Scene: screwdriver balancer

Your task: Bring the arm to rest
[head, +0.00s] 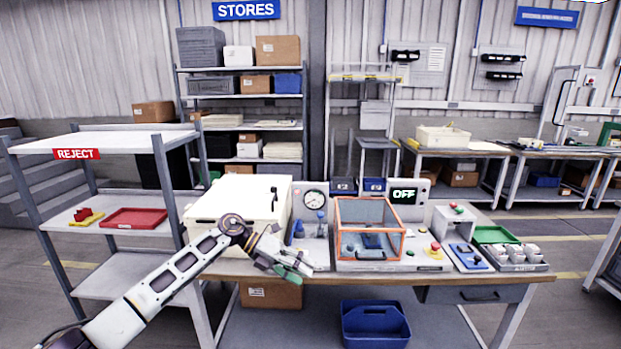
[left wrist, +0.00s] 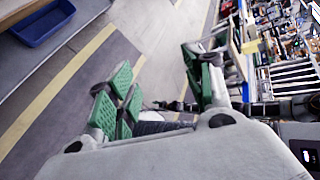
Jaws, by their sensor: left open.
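My left arm (head: 165,285) comes in from the lower left in the head view. Its gripper (head: 289,268) hangs at the front edge of the workbench, in front of the cream cabinet (head: 232,205). In the left wrist view the gripper (left wrist: 160,90) has its green-padded fingers spread apart, with nothing between them. The floor shows beyond the fingers. My right gripper does not show in either view.
The bench (head: 420,277) bears a gauge unit (head: 315,205), an orange-framed clear guard box (head: 368,230), a display reading OFF (head: 409,194) and a green tray (head: 494,235). A REJECT rack (head: 105,144) stands left. A blue bin (head: 375,325) sits below the bench.

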